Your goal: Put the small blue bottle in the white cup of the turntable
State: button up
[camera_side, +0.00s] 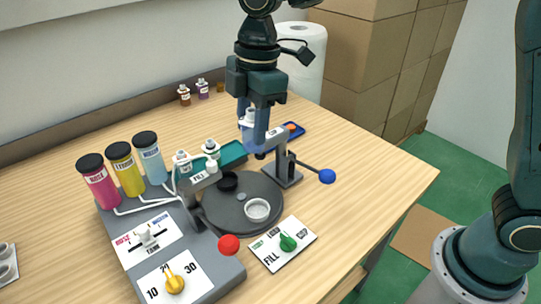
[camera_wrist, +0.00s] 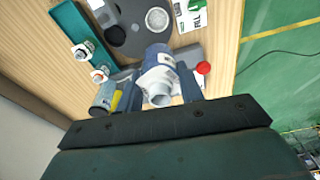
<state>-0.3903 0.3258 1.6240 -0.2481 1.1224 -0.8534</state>
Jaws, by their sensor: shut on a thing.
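My gripper (camera_side: 253,132) is shut on the small blue bottle (camera_side: 246,118), raised behind the turntable, near the press arm. In the wrist view the bottle (camera_wrist: 158,72) sits between the two fingers of my gripper (camera_wrist: 160,88), its white neck toward the camera. The dark round turntable (camera_side: 240,224) stands in front of the gripper in the side view. The white cup (camera_side: 257,210) is at its front right and looks empty; it also shows in the wrist view (camera_wrist: 157,19). A black cup (camera_side: 228,182) is at the turntable's back left.
A press with a blue-ball lever (camera_side: 327,176) stands right of the turntable, close to my gripper. A red ball (camera_side: 229,244) is at the front. A teal tray (camera_side: 234,152) and small white-capped bottles (camera_side: 211,147) are behind. Pink, yellow and blue containers (camera_side: 126,170) stand left.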

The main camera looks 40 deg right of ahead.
notch_tip(320, 180, down, 15)
dwell(0.4)
jog(key=shift+f, duration=2)
jog(key=shift+f, duration=0.1)
jog(key=o, duration=1)
jog(key=r, duration=0.4)
jog(key=d+r, duration=0.1)
jog(key=r, duration=0.7)
jog(key=shift+d, duration=0.25)
